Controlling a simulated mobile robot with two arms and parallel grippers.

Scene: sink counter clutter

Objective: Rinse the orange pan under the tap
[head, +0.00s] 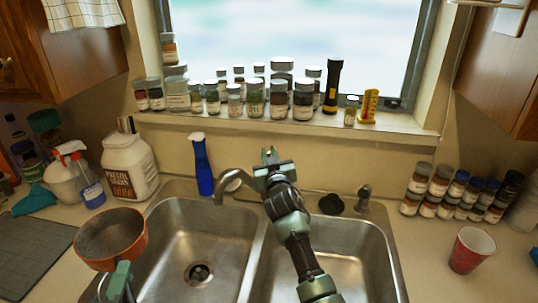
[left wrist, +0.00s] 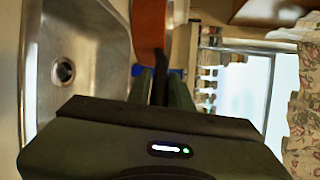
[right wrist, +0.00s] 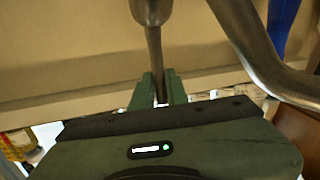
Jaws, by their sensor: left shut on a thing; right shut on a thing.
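The orange pan (head: 112,238) is at the left, over the left edge of the sink's left basin, its open side up. My left gripper (head: 122,272) is shut on its handle; the dark handle (left wrist: 160,72) shows between the fingers in the left wrist view. The tap's spout (head: 232,180) curves over the back of the left basin (head: 160,265), to the right of the pan. My right gripper (head: 270,156) is behind the sink, shut on the tap's thin metal lever (right wrist: 155,55). No water stream is visible from the spout.
A white jug (head: 130,165) and another spray bottle (head: 84,180) stand at left. A red cup (head: 471,250) and several jars (head: 440,190) are at right. The right basin (head: 345,250) lies beneath my right arm.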

